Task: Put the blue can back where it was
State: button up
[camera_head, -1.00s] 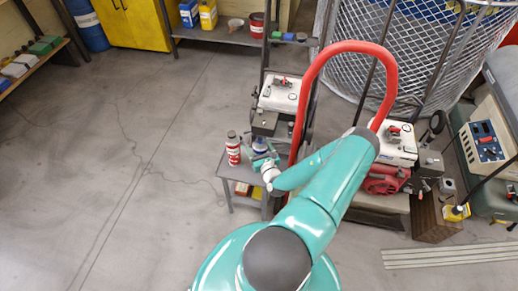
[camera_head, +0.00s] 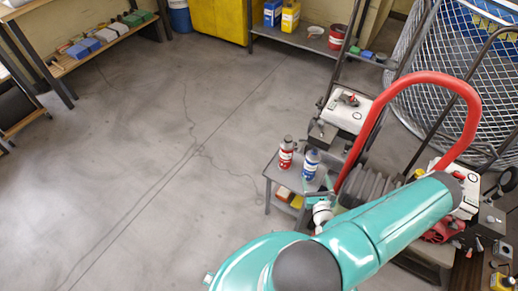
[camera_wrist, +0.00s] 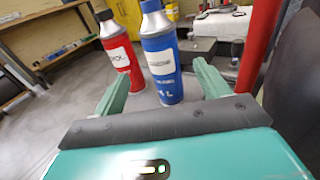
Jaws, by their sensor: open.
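The blue can (camera_head: 311,164) has a white label and stands upright on a small grey side table (camera_head: 272,172). A red can (camera_head: 286,153) stands upright just to its left. In the wrist view the blue can (camera_wrist: 161,55) stands ahead of my gripper (camera_wrist: 160,88), roughly between the lines of its fingers, and the red can (camera_wrist: 118,50) is to the left. My gripper, also in the head view (camera_head: 318,200), is open and empty, just in front of the blue can. The fingers do not touch it as far as I can see.
A machine with a red hoop handle (camera_head: 440,78) stands right of the side table. A wire mesh drum (camera_head: 460,75) is at the back right. A shelf with small boxes (camera_head: 100,45) is at the far left. The floor (camera_head: 130,190) to the left is clear.

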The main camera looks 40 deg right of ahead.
jog(key=w+a+r+n+g+y, duration=0.2)
jog(key=w+a+r+n+y, duration=0.5)
jog(key=a+r+n+y, duration=0.4)
jog(key=w+a+r+n+g+y, duration=0.3)
jog(key=w+a+r+n+y, duration=0.45)
jog(key=r+n, duration=0.55)
jog(key=s+a+r+n+g+h, duration=0.2)
jog(key=s+a+r+n+g, duration=0.4)
jog(key=a+r+n+g, duration=0.4)
jog(key=s+a+r+n+t+h, duration=0.3)
jog(key=r+n, duration=0.1)
jog(key=r, duration=0.3)
jog(key=s+a+r+n+t+h, duration=0.2)
jog(key=s+a+r+n+h, duration=0.2)
jog(key=r, duration=0.4)
jog(key=shift+s+r+t, duration=0.2)
jog(key=shift+r+t, duration=0.1)
jog(key=shift+t, duration=0.1)
